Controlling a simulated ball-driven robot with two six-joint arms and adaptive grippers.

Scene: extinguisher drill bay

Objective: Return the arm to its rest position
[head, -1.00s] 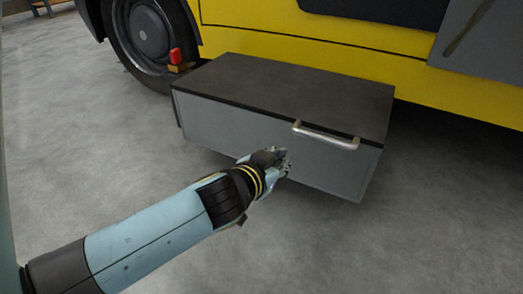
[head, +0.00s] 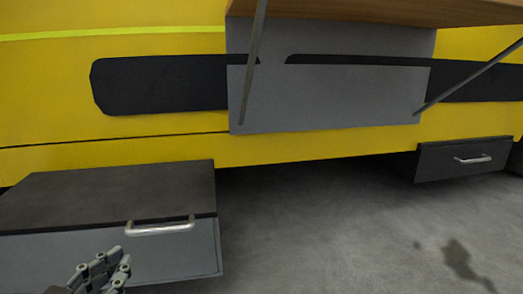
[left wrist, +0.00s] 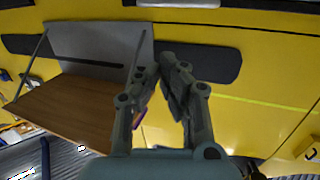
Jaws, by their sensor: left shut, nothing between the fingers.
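My left gripper (head: 106,270) is low at the left in the head view, in front of the grey drawer box (head: 110,252) and below its metal handle (head: 160,228). The gripper looks shut and empty. I cannot tell from this view whether it touches the drawer front. In the left wrist view its two dark fingers (left wrist: 160,72) come close together with nothing held between them. Most of the left arm is outside the head view. My right gripper is in neither view.
The yellow vehicle side (head: 180,148) fills the back. A wooden shelf (head: 400,10) juts out at the top, held by slanted struts, and also shows in the left wrist view (left wrist: 75,112). Another handled drawer box (head: 440,163) is at the right. Grey floor (head: 320,235) between the boxes is clear.

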